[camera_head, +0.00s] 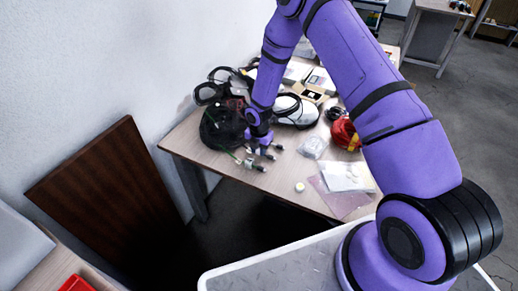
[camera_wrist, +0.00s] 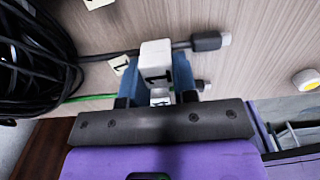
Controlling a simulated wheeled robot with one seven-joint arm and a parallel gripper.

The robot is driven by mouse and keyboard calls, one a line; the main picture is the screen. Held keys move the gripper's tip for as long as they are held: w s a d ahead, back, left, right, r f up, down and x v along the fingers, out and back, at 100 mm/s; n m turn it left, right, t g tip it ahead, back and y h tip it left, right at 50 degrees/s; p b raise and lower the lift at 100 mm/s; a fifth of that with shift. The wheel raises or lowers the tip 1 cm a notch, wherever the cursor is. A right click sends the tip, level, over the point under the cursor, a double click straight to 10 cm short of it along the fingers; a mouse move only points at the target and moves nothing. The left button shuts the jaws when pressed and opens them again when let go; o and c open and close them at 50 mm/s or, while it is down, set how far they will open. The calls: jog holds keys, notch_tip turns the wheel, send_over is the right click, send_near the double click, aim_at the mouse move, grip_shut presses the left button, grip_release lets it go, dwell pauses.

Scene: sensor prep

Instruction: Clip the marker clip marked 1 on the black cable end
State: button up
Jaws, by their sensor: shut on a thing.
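My gripper (camera_wrist: 158,88) is shut on a white marker clip (camera_wrist: 156,60) marked 1, which stands out between the blue fingers. In the head view my gripper (camera_head: 259,139) is at the table's near left edge. The black cable end (camera_wrist: 208,41), with a pale metal tip, shows just right of the clip. Its cable passes behind the clip in the picture; I cannot tell whether the clip is around it. A white tag (camera_wrist: 119,65) with a dark mark is left of the clip, close to the cable. Another white piece with a dark mark shows lower between the fingers.
A black cable bundle (camera_wrist: 32,60) lies at the left, with a green cable (camera_wrist: 92,97) below. A round yellow-and-white item (camera_wrist: 306,79) is at the right; it also shows in the head view (camera_head: 299,187). Headset-like gear, boxes and bags crowd the table (camera_head: 281,186) behind.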

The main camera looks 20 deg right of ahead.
jog(key=shift+f, duration=0.4)
dwell(0.4)
jog(key=o, duration=1)
jog(key=shift+c, duration=0.2)
jog(key=shift+s+f, duration=0.1)
jog(key=shift+d, duration=0.1)
jog(key=shift+r, duration=3.1)
